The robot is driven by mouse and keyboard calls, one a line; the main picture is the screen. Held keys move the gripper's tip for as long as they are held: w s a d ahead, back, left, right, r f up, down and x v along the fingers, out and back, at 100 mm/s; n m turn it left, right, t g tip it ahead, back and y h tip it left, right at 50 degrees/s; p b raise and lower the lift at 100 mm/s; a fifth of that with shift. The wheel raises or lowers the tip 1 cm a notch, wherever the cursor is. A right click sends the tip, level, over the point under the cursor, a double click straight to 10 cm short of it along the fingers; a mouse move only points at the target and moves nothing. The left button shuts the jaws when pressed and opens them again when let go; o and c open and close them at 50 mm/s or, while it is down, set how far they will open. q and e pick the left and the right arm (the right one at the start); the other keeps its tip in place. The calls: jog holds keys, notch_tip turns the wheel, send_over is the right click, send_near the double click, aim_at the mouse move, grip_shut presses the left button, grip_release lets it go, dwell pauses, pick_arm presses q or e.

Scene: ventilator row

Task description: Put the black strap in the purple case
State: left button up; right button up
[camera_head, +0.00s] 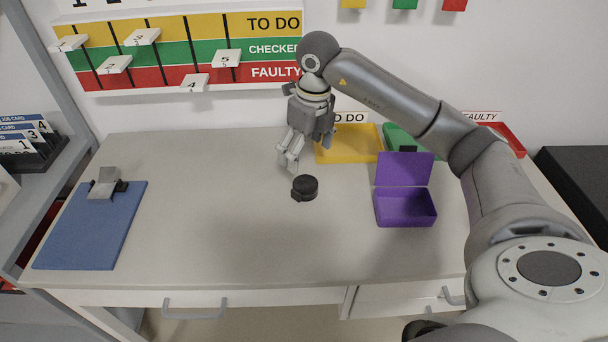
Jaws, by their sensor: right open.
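The black strap (305,187) is a small dark coil lying on the table, near its middle. The purple case (404,208) stands open to the right of it, with its lid (404,169) raised at the back. My right gripper (288,164) is open and points down above the table, a little behind and left of the strap, apart from it. Its fingers hold nothing that I can see. My left gripper is not in view.
A yellow tray (346,156) lies behind the case, and a green tray (400,138) is partly hidden by my arm. A blue clipboard (90,226) lies at the left. The table (210,220) between clipboard and strap is clear.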

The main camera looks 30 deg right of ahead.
aim_at(304, 184)
jog(key=shift+s+a+f, duration=0.1)
jog(key=shift+f, duration=0.5)
jog(key=shift+s+a+f, duration=0.1)
jog(key=shift+f, duration=0.45)
jog(key=shift+a+f, duration=0.2)
jog(key=shift+f, duration=1.05)
jog(key=shift+w+d+f, duration=0.1)
jog(key=shift+f, duration=0.3)
jog(key=f, duration=0.2)
jog(key=f+p, duration=0.1)
jog(key=f, duration=0.1)
jog(key=shift+s, duration=0.25)
jog(key=shift+w+f, duration=0.15)
jog(key=shift+f, duration=0.2)
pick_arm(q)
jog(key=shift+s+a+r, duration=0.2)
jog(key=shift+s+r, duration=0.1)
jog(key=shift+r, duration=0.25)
pick_arm(e)
jog(key=shift+c, duration=0.4)
